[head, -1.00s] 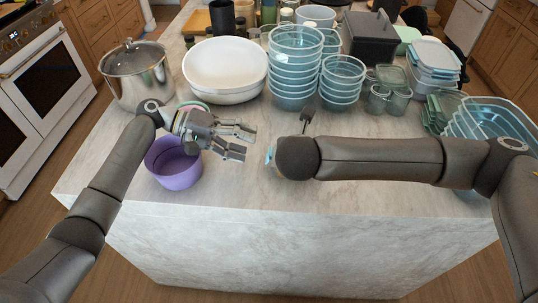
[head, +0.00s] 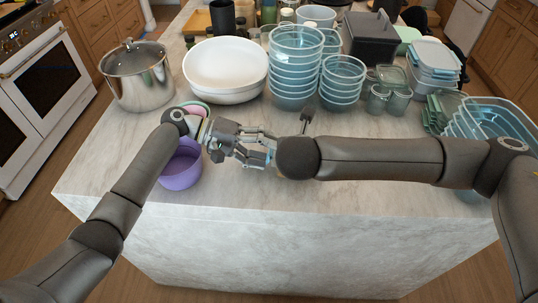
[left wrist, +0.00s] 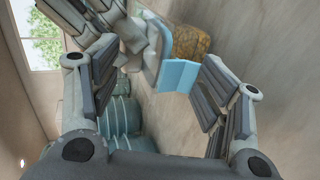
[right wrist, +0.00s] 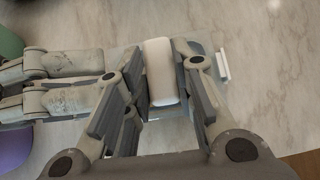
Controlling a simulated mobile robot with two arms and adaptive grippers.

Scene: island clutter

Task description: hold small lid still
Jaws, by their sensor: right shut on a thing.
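The small lid shows as a flat pale blue-grey piece with a flap in the left wrist view (left wrist: 180,75). It also shows beyond the fingers in the right wrist view (right wrist: 203,48). My right gripper (right wrist: 160,88) is shut on it, with a pale block between the fingers; in the head view my own wrist hides this gripper. My left gripper (head: 263,148) is open, close to the lid from the left. In the left wrist view its fingers (left wrist: 155,75) are apart, with the lid in front between them. I cannot tell whether they touch it.
A purple tub (head: 180,168) stands below my left wrist. A steel pot (head: 138,75), white bowls (head: 225,68), stacked glass bowls (head: 296,72) and other containers line the back. The marble counter (head: 240,195) is clear at the front.

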